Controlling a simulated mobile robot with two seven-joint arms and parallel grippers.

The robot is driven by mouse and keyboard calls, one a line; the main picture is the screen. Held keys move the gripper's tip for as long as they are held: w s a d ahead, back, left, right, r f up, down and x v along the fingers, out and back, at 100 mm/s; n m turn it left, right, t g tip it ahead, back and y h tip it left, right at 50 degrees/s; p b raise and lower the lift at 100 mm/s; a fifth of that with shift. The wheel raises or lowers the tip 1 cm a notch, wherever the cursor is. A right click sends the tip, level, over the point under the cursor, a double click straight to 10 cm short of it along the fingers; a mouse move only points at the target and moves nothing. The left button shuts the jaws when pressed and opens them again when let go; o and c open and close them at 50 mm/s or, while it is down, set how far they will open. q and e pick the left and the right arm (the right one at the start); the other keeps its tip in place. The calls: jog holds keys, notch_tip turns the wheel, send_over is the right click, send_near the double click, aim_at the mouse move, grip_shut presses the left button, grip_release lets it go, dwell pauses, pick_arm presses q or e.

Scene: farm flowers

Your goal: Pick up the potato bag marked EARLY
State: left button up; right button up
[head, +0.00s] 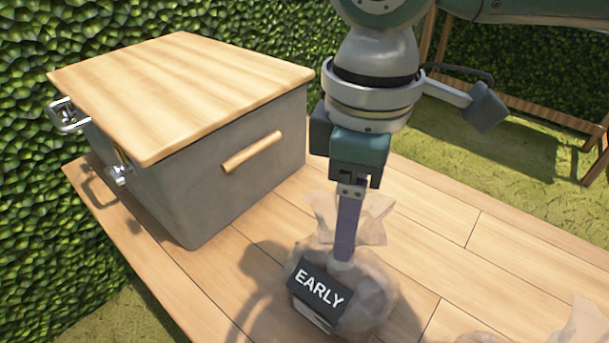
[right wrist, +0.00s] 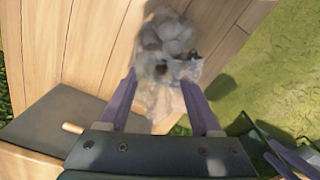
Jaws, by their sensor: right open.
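The potato bag marked EARLY (head: 372,293) is a clear bag of pale potatoes with a dark label, standing on the wooden table. My right gripper (head: 344,260) points down at it from above, its fingertips at the bag's neck. In the right wrist view the same bag (right wrist: 168,38) lies between and beyond the open purple fingers (right wrist: 160,82). Its gathered top shows between them. I cannot tell whether the fingers touch the plastic.
A grey box (head: 215,165) with a wooden lid and metal latches stands left on the table (head: 450,225). Part of another clear bag (head: 585,325) shows at the bottom right. A wooden frame (head: 530,110) stands on the grass behind. The table right of the EARLY bag is mostly clear.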

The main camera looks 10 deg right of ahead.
aim_at(340, 269)
notch_tip(340, 269, down, 5)
jog(key=shift+s+a+r+b, duration=0.1)
jog(key=shift+a+r+b, duration=0.1)
jog(key=shift+b, duration=0.5)
jog(key=shift+c, duration=0.3)
grip_shut()
dwell(0.5)
